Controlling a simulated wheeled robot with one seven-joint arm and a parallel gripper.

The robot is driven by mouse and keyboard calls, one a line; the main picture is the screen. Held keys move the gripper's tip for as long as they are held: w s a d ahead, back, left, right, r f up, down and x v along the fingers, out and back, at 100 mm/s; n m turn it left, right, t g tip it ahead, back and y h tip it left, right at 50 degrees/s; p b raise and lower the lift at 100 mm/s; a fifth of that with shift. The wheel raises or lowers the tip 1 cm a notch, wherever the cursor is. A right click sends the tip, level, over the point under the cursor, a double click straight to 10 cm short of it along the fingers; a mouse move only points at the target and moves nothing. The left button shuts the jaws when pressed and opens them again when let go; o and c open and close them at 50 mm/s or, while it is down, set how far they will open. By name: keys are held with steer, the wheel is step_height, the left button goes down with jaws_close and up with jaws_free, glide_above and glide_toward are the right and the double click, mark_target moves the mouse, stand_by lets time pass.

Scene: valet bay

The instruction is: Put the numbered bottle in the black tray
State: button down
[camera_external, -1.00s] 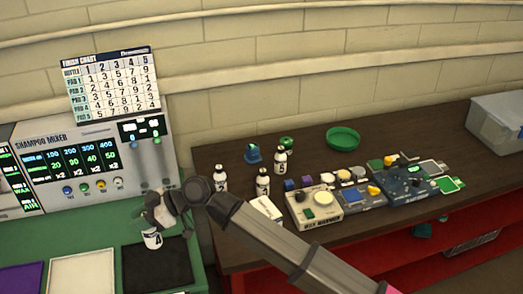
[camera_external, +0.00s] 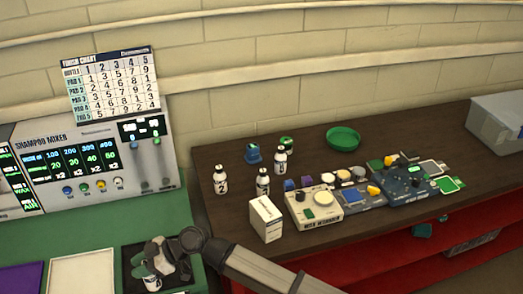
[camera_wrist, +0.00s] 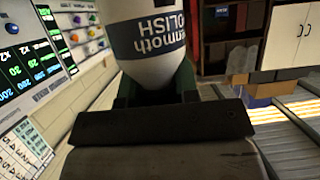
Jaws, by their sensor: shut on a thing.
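My gripper (camera_external: 150,268) is shut on a white numbered bottle (camera_external: 152,284), low over the black tray (camera_external: 130,257) at the lower left. The gripper covers much of the bottle and part of the tray. I cannot tell if the bottle touches the tray's floor. In the wrist view the bottle (camera_wrist: 152,42) fills the top middle, with a dark label reading "Mammoth Polish" upside down. Its number is not readable now in either view.
A white tray (camera_external: 82,274) lies left of the black tray, beside a purple one (camera_external: 20,278). The shampoo mixer (camera_external: 90,165) stands behind. Three other bottles (camera_external: 220,180) and a white box (camera_external: 266,220) stand on the brown bench at right.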

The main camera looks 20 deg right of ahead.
steer(key=w+d+f, duration=0.1)
steer(key=w+f, duration=1)
steer(key=shift+w+d+f, duration=0.15)
steer(key=shift+w+d, duration=0.1)
steer(key=shift+d, duration=0.05)
steer(key=c, duration=0.9)
jaws_free()
steer(key=shift+f, duration=0.1)
steer(key=shift+o, duration=0.2)
steer(key=v, duration=0.7)
steer(key=shift+d, duration=0.3)
